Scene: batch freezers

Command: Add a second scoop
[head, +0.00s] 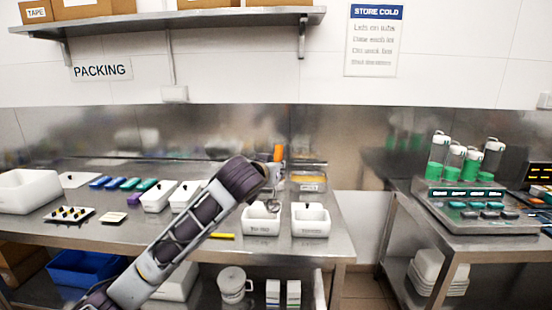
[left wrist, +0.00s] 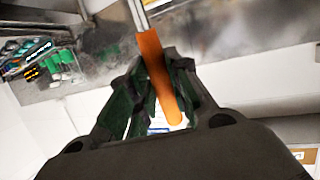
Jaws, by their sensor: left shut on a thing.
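My left gripper (head: 275,172) is shut on the orange handle (head: 277,153) of a scoop, which stands up above the fingers. In the left wrist view the orange handle (left wrist: 152,70) runs between the fingers of my left gripper (left wrist: 160,88). A small grey round part, which looks like the scoop's bowl (head: 273,206), shows at the right inner side of a white labelled tub (head: 262,228). I cannot tell whether it touches the tub. A second white labelled tub (head: 310,229) stands just to the right. The tubs' contents are hard to make out. My right gripper is not in view.
A metal pan (head: 310,186) with orange contents stands behind the tubs. A gap separates the right-hand bench (head: 480,240), which holds green-based containers (head: 455,162).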

